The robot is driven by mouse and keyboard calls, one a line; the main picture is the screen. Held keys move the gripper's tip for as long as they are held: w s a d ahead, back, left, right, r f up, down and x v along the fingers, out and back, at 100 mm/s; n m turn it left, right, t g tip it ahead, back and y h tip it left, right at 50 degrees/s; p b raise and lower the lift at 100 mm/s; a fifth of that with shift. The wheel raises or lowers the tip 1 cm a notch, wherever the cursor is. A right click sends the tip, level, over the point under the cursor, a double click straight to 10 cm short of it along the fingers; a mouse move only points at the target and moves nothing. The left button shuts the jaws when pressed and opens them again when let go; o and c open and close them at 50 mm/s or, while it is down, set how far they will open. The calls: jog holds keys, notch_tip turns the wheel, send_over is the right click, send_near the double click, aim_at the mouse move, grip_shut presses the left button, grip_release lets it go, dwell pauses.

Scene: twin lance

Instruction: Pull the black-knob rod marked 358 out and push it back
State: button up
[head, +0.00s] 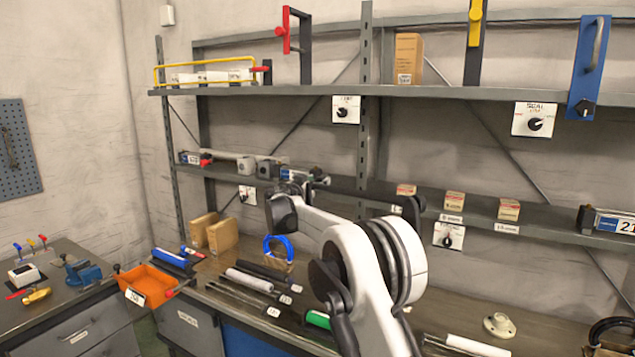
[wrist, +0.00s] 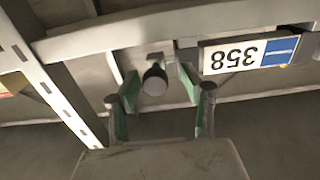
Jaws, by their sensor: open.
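The black knob (wrist: 155,80) is in the middle of the wrist view, on a short rod stub that sticks out at the shelf edge. The label 358 (wrist: 238,57), white with a blue end, shows upside down to the right of the knob. My gripper (wrist: 159,90) is open, with one green-padded finger on each side of the knob. Whether the pads touch it cannot be told, but gaps appear on both sides. In the head view, my arm's end is at the middle shelf, and the knob and label cannot be made out clearly there.
A slotted shelf post (wrist: 45,75) stands left of the knob in the wrist view. In the head view, a red-knob rod (head: 205,161) is further left on the same shelf. Small boxes (head: 454,201) stand to the right. Below are an orange bin (head: 147,286) and a cluttered bench.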

jog(key=v, duration=1.1)
jog(key=shift+s+a, duration=0.15)
jog(key=shift+s, duration=0.2)
jog(key=s+d+n+g+y+b, duration=0.1)
jog(key=s+d+g+b, duration=0.25)
jog(key=s+d, duration=0.85)
jog(key=s+d+f+n+g+y+b, duration=0.15)
jog(key=s+d, duration=0.25)
jog(key=s, duration=0.4)
jog(key=s+d+f+g+y+b, duration=0.15)
jog(key=s+d, duration=0.25)
jog(key=s, duration=0.4)
jog(key=s+f+n+y+b, duration=0.1)
jog(key=s+f+y, duration=0.1)
jog(key=s+f, duration=0.4)
jog(key=s+f+n+g+y+b, duration=0.1)
jog(key=s+f, duration=0.6)
jog(key=s, duration=0.8)
jog(key=s+f+n+y+b, duration=0.2)
jog(key=s+f, duration=0.5)
jog(key=s, duration=0.4)
jog(key=shift+a+y+b, duration=0.3)
jog(key=shift+a+b, duration=0.15)
jog(key=shift+b, duration=0.2)
